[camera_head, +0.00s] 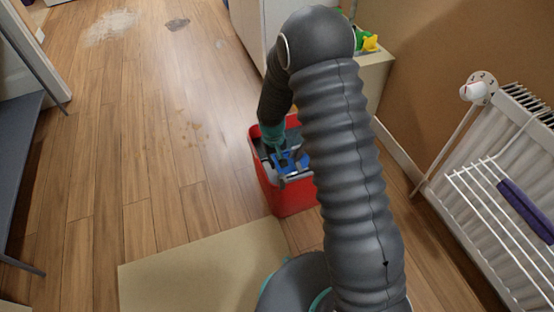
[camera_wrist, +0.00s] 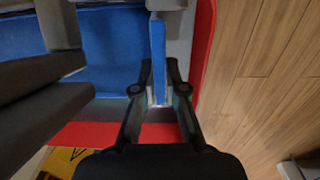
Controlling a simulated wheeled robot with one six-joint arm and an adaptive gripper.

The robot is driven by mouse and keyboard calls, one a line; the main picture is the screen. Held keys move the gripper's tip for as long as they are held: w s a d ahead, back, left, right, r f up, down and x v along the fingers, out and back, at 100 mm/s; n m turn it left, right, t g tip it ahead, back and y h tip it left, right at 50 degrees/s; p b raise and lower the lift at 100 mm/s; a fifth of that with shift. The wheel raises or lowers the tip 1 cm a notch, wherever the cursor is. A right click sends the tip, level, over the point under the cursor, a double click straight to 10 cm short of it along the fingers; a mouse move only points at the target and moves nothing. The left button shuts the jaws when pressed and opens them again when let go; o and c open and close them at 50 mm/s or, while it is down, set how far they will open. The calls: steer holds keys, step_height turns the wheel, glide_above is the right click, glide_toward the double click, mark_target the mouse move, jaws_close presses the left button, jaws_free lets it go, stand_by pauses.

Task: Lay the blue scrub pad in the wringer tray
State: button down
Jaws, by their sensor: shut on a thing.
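The red bucket (camera_head: 285,203) stands on the floor, with the grey wringer tray (camera_head: 297,179) in its top. My gripper (camera_head: 285,157) is over the bucket opening, beside blue material. In the wrist view my gripper (camera_wrist: 159,85) is shut on a narrow blue strip (camera_wrist: 158,45), which looks like the blue scrub pad seen on edge. A wider flat blue surface (camera_wrist: 105,45) lies to its left; I cannot tell whether it is part of the same pad. Dark grey bars cross the left side. The pad's lower side and any contact with the tray are hidden.
The bucket's red rim (camera_wrist: 205,40) runs close to the right of my fingers. A beige mat (camera_head: 200,270) lies in front. A white radiator (camera_head: 500,170) with a wire rack (camera_head: 495,215) stands right.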

steer(key=shift+f+b, duration=0.55)
steer(key=shift+f, duration=0.2)
stand_by(0.9)
steer(key=c, duration=1.2)
jaws_free()
steer(key=shift+o, duration=0.2)
steer(key=shift+r, duration=0.1)
step_height(320, 180, up, 12)
steer(key=shift+a, duration=0.15)
steer(key=shift+r, duration=0.1)
